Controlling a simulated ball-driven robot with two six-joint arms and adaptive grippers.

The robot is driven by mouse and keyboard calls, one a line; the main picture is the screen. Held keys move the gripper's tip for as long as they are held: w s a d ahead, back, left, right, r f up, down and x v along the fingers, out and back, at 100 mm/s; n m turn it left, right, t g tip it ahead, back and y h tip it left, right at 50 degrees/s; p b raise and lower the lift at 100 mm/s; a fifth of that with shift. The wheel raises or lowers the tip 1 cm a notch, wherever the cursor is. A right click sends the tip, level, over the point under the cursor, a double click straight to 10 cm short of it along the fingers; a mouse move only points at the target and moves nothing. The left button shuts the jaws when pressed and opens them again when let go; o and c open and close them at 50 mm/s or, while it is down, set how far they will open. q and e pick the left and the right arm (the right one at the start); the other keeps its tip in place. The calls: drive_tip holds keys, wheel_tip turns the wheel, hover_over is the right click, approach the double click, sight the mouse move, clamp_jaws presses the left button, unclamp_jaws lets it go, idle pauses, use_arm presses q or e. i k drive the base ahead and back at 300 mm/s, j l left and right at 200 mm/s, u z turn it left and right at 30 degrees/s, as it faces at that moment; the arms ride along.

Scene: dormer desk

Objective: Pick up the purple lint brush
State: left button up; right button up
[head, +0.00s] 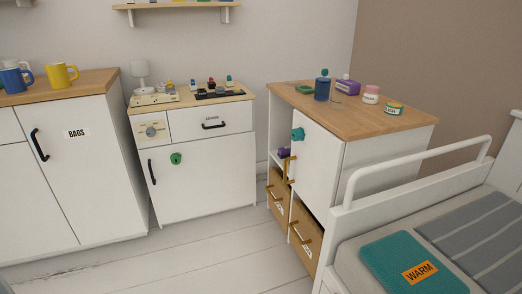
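Two purple things are in the head view, and both are too small for me to be sure which is the lint brush. One small dark purple thing (284,152) sits in the open upper shelf space of the right cabinet, partly hidden by the cabinet's side and door. The other, a purple box-like thing with a pale label (347,87), stands on that cabinet's wooden top. Neither of my grippers is in view.
The right cabinet (385,119) also carries a blue bottle (322,88), a pink-lidded jar (371,94) and a green tin (394,108). A white bed rail (415,163) stands close in front. The plank floor (200,245) is clear.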

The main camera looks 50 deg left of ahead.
sight(283, 152)
drive_tip(key=u, duration=1.25)
drive_tip(key=i+z, duration=0.1)
drive_tip(key=z, duration=0.55)
drive_tip(key=i+j+z, duration=0.4)
drive_tip(key=j+z, duration=0.25)
drive_tip(key=i+j+z, duration=0.1)
drive_tip(key=j+z, duration=0.2)
drive_tip(key=j, duration=0.15)
